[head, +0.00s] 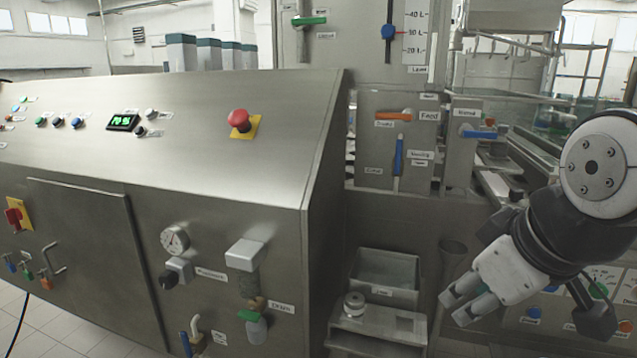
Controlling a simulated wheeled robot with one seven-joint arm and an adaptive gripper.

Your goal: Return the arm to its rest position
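My gripper (457,306) is at the lower right in the head view, at the end of my white and black arm. Its light grey fingers point down and to the left. They look close together, but whether they are open or shut is not clear. No object shows between them. The gripper hangs in front of the machine, to the right of a metal bin (385,275), and looks apart from it.
A steel console (190,150) with a red emergency button (239,120) fills the left. Valve handles, one orange (393,116) and one blue (398,155), are at the centre right. A low step (385,325) stands below the bin. Labelled controls (560,315) sit behind my arm.

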